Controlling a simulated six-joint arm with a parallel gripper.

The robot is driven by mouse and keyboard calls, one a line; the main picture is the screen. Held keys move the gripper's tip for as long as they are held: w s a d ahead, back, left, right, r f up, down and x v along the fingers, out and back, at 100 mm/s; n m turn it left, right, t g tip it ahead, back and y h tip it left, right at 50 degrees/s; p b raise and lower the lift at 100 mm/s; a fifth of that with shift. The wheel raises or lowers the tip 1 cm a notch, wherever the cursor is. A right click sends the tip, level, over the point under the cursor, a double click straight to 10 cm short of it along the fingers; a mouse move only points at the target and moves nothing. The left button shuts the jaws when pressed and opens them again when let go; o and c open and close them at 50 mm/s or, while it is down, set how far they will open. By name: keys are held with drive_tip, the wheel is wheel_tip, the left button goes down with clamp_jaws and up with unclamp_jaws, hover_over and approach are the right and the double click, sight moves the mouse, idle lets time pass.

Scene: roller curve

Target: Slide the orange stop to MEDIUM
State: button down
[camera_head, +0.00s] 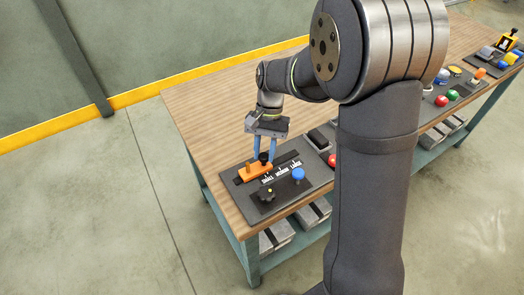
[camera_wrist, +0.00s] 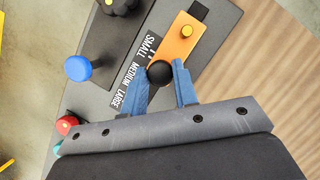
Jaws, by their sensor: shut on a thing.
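The orange stop (camera_head: 254,172) sits in a dark track at the left part of a grey panel, at the SMALL end of the scale. It also shows in the wrist view (camera_wrist: 176,42), with a small yellow-orange peg and a black round knob (camera_wrist: 159,72). My gripper (camera_wrist: 159,72) has its blue fingers either side of the black knob and is shut on it. The scale (camera_head: 282,173) reads SMALL, MEDIUM, LARGE from left to right. In the wrist view the stop's body lies beside SMALL; my fingers hide part of the track.
A blue knob (camera_head: 298,174) and a black knob (camera_head: 267,194) stand on the panel in front of the scale. A red button (camera_head: 332,160) lies to the right. My arm hides part of the wooden bench (camera_head: 215,125), whose back left is clear.

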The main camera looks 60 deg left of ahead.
drive_tip(key=w, duration=0.4)
drive_tip(key=shift+w, duration=0.15)
drive_tip(key=c, duration=1.2)
unclamp_jaws()
drive_tip(key=shift+o, duration=0.2)
drive_tip(key=v, duration=1.7)
drive_tip(key=shift+r, duration=0.25)
drive_tip(key=shift+f, duration=0.15)
